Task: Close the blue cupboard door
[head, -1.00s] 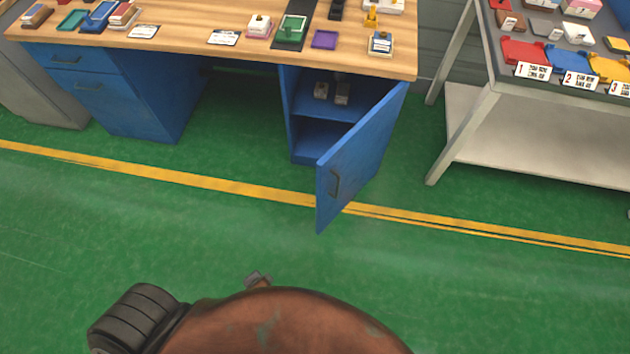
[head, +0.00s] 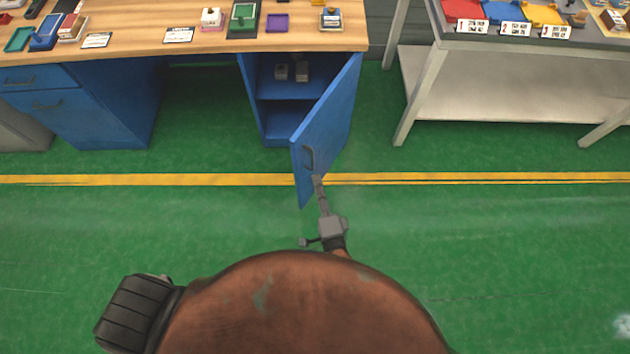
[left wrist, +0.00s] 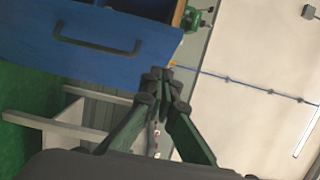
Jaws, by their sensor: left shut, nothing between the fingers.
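The blue cupboard door (head: 330,115) stands open in the head view, its free edge towards me. Its dark handle (head: 308,158) shows near that edge. Inside the blue cupboard (head: 278,118) is a shelf with small grey items. My left gripper (head: 318,181) is shut and empty, its tips in front of the door's outer face just below the handle. I cannot tell whether it touches the door. In the left wrist view the shut fingers (left wrist: 160,76) point up, below and right of a blue panel (left wrist: 150,50) with a dark handle (left wrist: 98,46). My right gripper is out of view.
The wooden worktop (head: 130,55) above carries stamps, cards and trays. A blue drawer unit (head: 100,105) stands left. A grey table (head: 480,90) with coloured trays stands right. Green floor (head: 490,260) with a yellow line (head: 130,180) is open around the door.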

